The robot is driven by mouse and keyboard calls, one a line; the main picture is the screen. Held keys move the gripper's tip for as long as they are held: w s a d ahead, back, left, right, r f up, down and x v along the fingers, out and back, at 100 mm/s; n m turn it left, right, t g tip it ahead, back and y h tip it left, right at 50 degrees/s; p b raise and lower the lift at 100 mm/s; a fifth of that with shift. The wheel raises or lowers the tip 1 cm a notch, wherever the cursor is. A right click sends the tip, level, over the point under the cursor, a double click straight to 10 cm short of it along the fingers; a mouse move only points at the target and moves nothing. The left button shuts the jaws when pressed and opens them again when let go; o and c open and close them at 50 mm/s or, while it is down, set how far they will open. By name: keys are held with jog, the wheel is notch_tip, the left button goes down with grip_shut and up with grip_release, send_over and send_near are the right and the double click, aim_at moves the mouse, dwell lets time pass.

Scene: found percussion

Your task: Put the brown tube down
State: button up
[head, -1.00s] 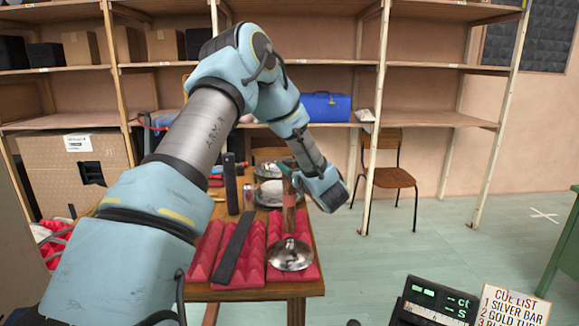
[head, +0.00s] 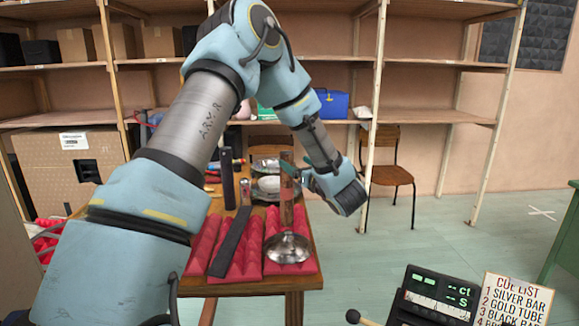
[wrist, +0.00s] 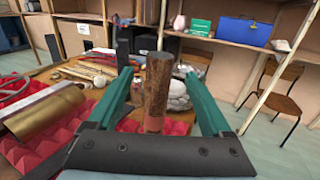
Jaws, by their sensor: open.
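In the wrist view the brown tube (wrist: 158,90) shows a mottled brown side and a paler lower end, upright between the lines of the two teal fingers. My gripper (head: 294,173) is open, at the right side of the tube near its upper half. In the wrist view the fingers of my gripper (wrist: 158,75) are spread wide with a gap on each side of the tube.
Red ridged foam (head: 206,243) covers the table's front, with a black bar (head: 229,242) and the silver bowl-like piece (head: 287,248) on it. A dark upright bar (head: 228,178) and plates (head: 268,184) stand behind. A gold tube (wrist: 45,112) lies left in the wrist view.

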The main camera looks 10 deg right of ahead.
jog(key=b+v, duration=0.2)
jog(key=v, duration=0.3)
jog(key=w+a+f+m+g+h, duration=0.1)
jog(key=w+a+m+h, duration=0.15)
jog(key=m, duration=0.45)
jog(key=w+a+m+g+h, duration=0.1)
jog(key=w+m+g+h, duration=0.15)
jog(key=m, duration=0.35)
jog(key=s+a+f+m+g+h, duration=0.2)
jog(key=s+a+f+m+g, duration=0.2)
jog(key=a+m, duration=0.55)
jog(key=s+a+f+m+g+y, duration=0.3)
jog(key=s+a+m+g, duration=0.5)
jog(key=s+a+m, duration=0.8)
jog(key=s+f+m, duration=0.1)
jog(key=s, duration=0.1)
jog(key=shift+s+p, duration=0.35)
jog(key=shift+s, duration=0.05)
jog(key=shift+f+g, duration=0.15)
jog(key=shift+g, duration=0.1)
